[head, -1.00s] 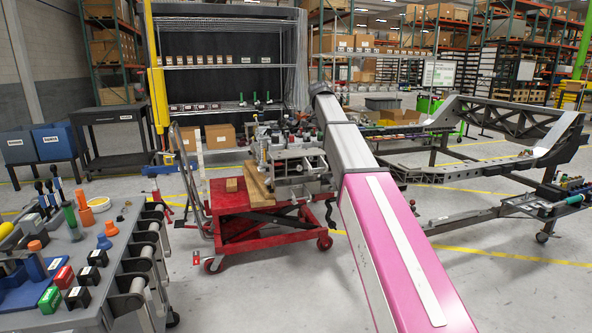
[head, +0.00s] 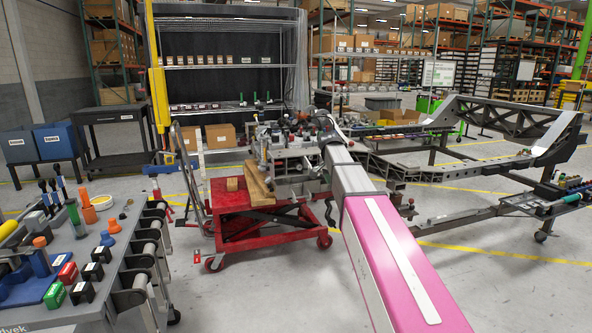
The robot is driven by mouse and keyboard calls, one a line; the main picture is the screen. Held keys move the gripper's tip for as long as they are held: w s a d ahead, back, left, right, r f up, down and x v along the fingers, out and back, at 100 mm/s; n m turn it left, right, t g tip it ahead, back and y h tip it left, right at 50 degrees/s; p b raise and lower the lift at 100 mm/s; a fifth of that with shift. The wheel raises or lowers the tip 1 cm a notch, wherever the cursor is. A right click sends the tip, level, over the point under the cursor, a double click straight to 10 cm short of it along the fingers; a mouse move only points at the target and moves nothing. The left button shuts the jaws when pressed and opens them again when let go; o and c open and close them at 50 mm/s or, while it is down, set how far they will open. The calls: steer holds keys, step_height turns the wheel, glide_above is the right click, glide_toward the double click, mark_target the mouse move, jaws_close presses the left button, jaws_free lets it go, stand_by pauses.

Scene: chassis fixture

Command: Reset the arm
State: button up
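My arm reaches from the bottom right up toward the middle of the head view, with a pink link nearest and grey links beyond. The far end of the arm is near the red lift cart (head: 262,222), in front of the metal fixture (head: 292,160) on top of it. My gripper cannot be made out; its fingers are hidden or too small to tell apart from the fixture.
A grey tool bench (head: 112,262) with coloured tools and small boxes stands at the left. A long dark chassis frame (head: 440,172) stands at the right. A black cart (head: 107,140) and wire shelving (head: 220,65) are behind. Grey floor between bench and lift cart is clear.

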steer(key=s+d+f+n+g+y, duration=0.1)
steer(key=s+f+n, duration=0.8)
steer(key=s+f, duration=2)
steer(key=shift+s+d+n+y, duration=0.15)
steer(key=shift+d+n+y, duration=0.35)
steer(key=shift+y, duration=0.5)
